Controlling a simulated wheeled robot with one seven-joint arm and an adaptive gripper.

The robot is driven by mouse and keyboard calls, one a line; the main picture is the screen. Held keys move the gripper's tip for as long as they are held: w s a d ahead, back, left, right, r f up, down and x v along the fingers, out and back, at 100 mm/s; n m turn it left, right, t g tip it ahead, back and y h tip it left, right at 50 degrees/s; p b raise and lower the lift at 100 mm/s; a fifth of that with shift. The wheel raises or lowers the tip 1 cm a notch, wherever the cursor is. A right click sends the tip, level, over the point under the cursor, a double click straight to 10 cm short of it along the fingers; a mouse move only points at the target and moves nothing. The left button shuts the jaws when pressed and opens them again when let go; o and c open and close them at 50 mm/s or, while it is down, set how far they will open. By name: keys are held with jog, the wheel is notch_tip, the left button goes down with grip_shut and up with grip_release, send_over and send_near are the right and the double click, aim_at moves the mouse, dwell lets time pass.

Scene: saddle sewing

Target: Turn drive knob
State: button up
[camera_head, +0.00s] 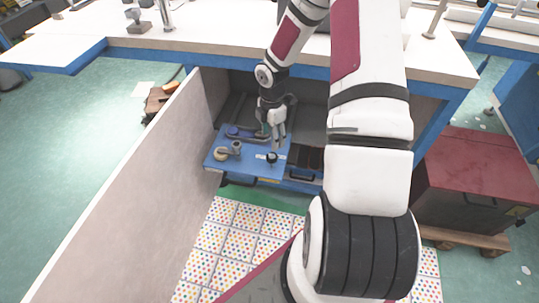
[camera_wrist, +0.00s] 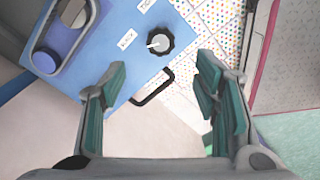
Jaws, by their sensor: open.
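The drive knob (camera_wrist: 160,41) is a round black knob with a ridged rim and a pale pointer, on the blue panel (camera_wrist: 97,57) of a small unit. In the head view the same knob (camera_head: 272,158) sits near the front right of the blue top. My gripper (camera_wrist: 160,85) is open and empty, its two teal-padded fingers wide apart. In the wrist view the knob shows beyond the fingertips, between their lines, with nothing held. In the head view my gripper (camera_head: 276,140) hangs over the blue top, just behind the knob and apart from it as far as I can see.
A black handle (camera_wrist: 153,87) sticks out from the panel edge near the knob. A belt loop with pulleys (camera_wrist: 60,35) lies on the panel. A pale partition (camera_head: 130,190) stands left of the unit; a red chest (camera_head: 475,175) is at the right. Dotted floor tiles (camera_head: 235,225) lie in front.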

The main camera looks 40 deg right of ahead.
aim_at(271, 156)
notch_tip(271, 156, down, 10)
jog(key=shift+r+b, duration=0.15)
jog(key=shift+b, duration=1.1)
jog(key=c, duration=1.1)
